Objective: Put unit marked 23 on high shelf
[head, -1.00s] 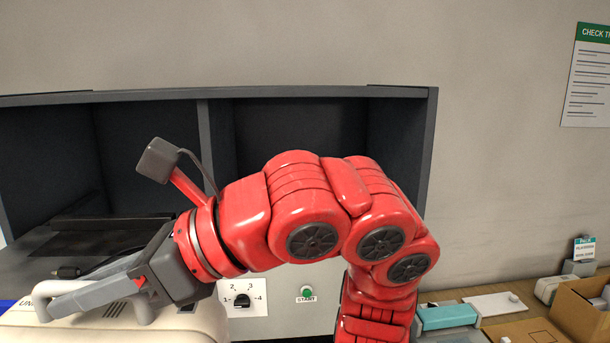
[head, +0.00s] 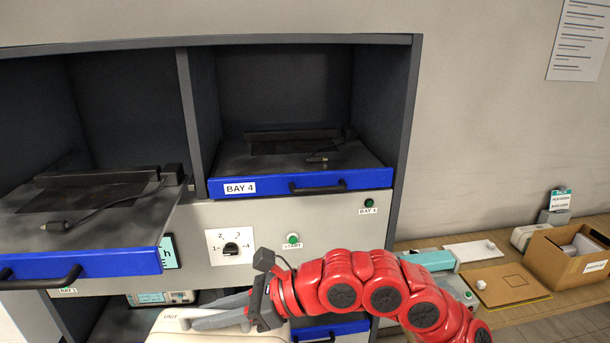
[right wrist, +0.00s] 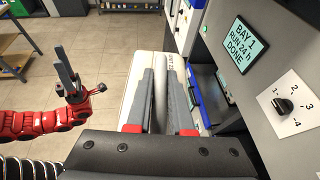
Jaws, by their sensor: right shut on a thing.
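My right gripper (head: 225,317) is shut on the handle (right wrist: 161,92) of a cream-white unit (head: 172,326), low in front of the rack. The right wrist view shows the handle between the two grey fingers and the unit's pale body (right wrist: 137,82) beyond them. The label beginning "UNIT" is partly hidden, so I cannot read its number. My left gripper (right wrist: 66,70) is at the left of the right wrist view, fingers upward and apart from the unit; its opening is unclear. I cannot identify the high shelf with certainty.
A bench (head: 520,303) at right holds a cardboard box (head: 566,262). Open floor (right wrist: 115,45) lies behind.

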